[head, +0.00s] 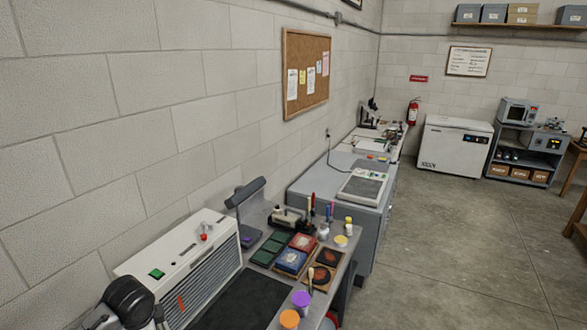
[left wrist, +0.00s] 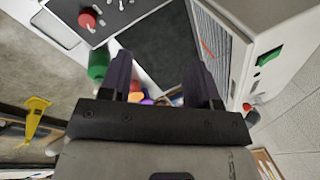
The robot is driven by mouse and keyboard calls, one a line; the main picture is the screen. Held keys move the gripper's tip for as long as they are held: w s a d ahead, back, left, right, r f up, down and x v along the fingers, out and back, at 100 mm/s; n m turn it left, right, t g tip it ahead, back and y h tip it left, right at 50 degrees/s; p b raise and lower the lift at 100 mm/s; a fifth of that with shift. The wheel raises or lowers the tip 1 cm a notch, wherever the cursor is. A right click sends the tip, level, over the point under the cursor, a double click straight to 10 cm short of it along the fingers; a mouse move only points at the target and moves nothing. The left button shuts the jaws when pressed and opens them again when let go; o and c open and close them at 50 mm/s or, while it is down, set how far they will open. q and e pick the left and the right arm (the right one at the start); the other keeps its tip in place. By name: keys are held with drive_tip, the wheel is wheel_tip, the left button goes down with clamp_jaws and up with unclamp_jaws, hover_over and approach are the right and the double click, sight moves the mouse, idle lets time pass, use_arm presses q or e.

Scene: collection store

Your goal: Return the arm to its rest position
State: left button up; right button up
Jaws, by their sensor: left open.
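My left gripper (left wrist: 158,64) shows in the left wrist view with its two dark fingers apart and nothing held between them. A black mat (left wrist: 160,42) lies beyond the fingertips, with small coloured items partly hidden behind the fingers. In the head view a dark rounded part, apparently of my left arm, shows at the bottom left corner, in front of the white slatted unit (head: 205,258); the fingers cannot be made out there. My right gripper is in neither view.
The bench holds a black mat (head: 240,302), coloured boxes, a purple-lidded jar (head: 301,299) and an orange-lidded jar (head: 289,318). A grey lamp (head: 245,192) stands at the wall side. A grey cabinet (head: 330,212) stands beyond.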

use_arm(q)
drive_tip(key=w+d+r+n+t, duration=0.25)
drive_tip(key=d+r+t, duration=0.25)
drive_tip(key=r, duration=0.6)
drive_tip(key=s+d+r+n+t+p, duration=0.2)
drive_tip(key=s+d+r+n+t, duration=0.15)
drive_tip(key=s+d, duration=0.35)
drive_tip(key=s+f+n+g+p, duration=0.1)
drive_tip(key=s+f+g+p, duration=0.1)
drive_tip(key=s+f, duration=0.4)
drive_tip(key=s+d+f+n+g+h+p, duration=0.1)
drive_tip(key=s+f+g+p, duration=0.2)
drive_tip(key=s, duration=1.3)
drive_tip(key=s+d+f+n+g+h+p, duration=0.1)
drive_tip(key=s+f+n+g+p, duration=0.1)
drive_tip(key=s+f, duration=0.7)
drive_tip(key=shift+s+f+p, duration=0.2)
drive_tip(key=shift+s+p, duration=0.55)
drive_tip(key=shift+s, duration=0.5)
drive_tip(key=shift+d, duration=0.1)
